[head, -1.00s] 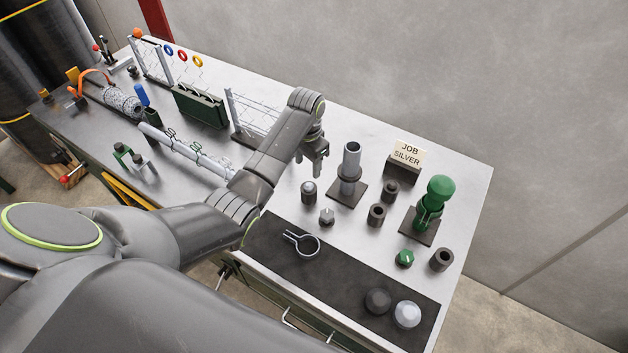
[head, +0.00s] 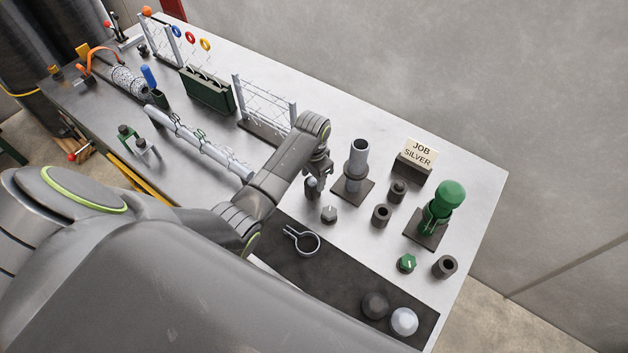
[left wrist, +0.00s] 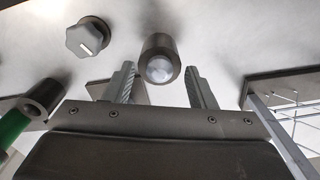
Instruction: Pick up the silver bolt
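What looks like the silver bolt (head: 311,189) stands upright in a dark round holder on the bench, partly hidden by my left gripper in the head view. In the left wrist view its pale round top (left wrist: 159,69) shows ringed by the dark holder. My left gripper (head: 314,179) is over it with its fingers open. In the left wrist view the two fingers of the gripper (left wrist: 161,84) lie on either side of the bolt's top, with gaps visible on both sides. My right gripper is not in view.
A silver knob (head: 329,215) stands close in front of the bolt. A grey post on a plate (head: 357,160) is just to the right. Dark hollow holders (head: 381,215), a green bolt-like piece (head: 443,205) and a "JOB SILVER" sign (head: 421,154) stand farther right. A wire fence (head: 264,107) is behind left.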

